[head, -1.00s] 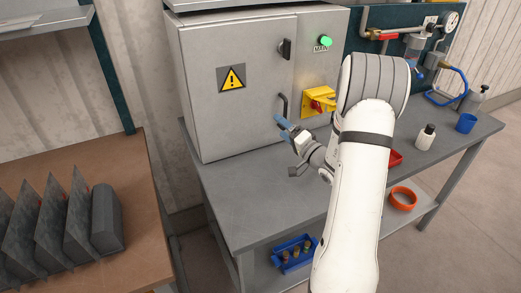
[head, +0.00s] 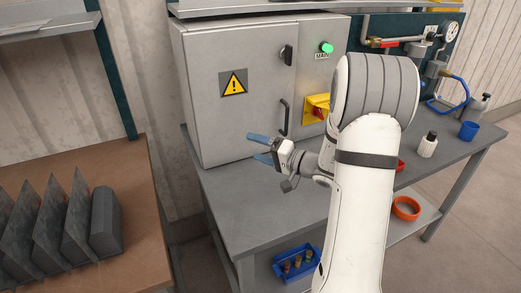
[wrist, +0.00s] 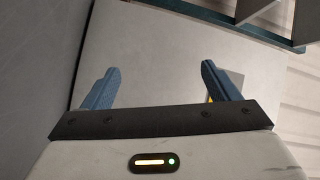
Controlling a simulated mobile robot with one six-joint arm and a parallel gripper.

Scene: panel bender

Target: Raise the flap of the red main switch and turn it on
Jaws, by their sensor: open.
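The red main switch (head: 318,112) sits on a yellow plate (head: 311,101) on the right part of the grey cabinet front. My arm hides its right side. The switch is too small to read its knob angle, and I cannot tell how the flap stands. Above it, a green lamp (head: 326,47) is lit over a MAIN label (head: 321,56). My gripper (head: 260,148) is open and empty, left of and below the switch, apart from it, fingers pointing left before the cabinet's lower door. Both spread blue fingers show in the wrist view (wrist: 161,85), with nothing between them.
The grey cabinet (head: 225,125) has a black handle (head: 282,116), a black knob (head: 287,54) and a warning sign (head: 233,83). On the bench (head: 265,200) stand a white bottle (head: 428,147) and a blue cup (head: 468,131). A blue bin (head: 297,264) sits below. The bench front is clear.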

